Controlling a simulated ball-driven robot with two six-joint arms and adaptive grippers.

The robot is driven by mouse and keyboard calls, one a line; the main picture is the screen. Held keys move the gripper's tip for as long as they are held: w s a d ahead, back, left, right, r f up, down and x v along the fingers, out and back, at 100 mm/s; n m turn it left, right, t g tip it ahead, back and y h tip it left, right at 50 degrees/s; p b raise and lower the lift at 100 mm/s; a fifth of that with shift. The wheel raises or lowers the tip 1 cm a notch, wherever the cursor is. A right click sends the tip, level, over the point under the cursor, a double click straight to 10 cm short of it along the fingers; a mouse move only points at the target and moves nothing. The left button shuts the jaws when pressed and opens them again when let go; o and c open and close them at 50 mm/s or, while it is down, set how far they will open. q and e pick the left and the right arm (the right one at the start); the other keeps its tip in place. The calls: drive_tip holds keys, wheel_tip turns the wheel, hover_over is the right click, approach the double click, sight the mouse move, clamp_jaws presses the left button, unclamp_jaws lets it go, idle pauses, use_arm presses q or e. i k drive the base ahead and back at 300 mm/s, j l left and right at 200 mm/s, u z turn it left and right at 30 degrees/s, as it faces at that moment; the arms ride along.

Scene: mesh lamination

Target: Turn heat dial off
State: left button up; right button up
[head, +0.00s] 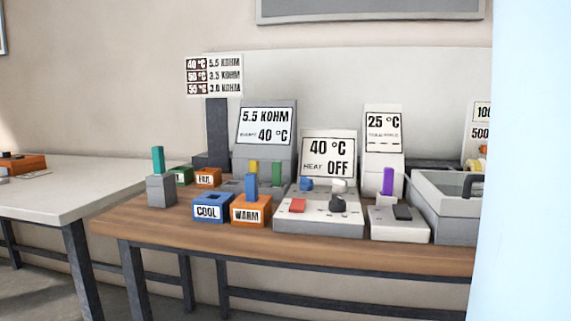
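The heater unit (318,222) stands on the wooden table, left of the white unit with a purple piece. Its upright display (328,158) reads "40 °C" and "HEAT OFF". On its top are a blue knob (306,184), a white knob (339,186), a black knob (338,203) and a red block (297,205). I cannot tell which of these is the heat dial. Neither of my grippers is in view.
Blue "COOL" (211,209) and orange "WARM" (249,212) boxes stand left of the heater unit. Right of it are a white unit (398,226) and a grey tray (457,226). A pale blue surface (530,160) blocks the right edge.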

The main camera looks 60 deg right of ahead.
sight(338, 205)
drive_tip(key=z, duration=1.8)
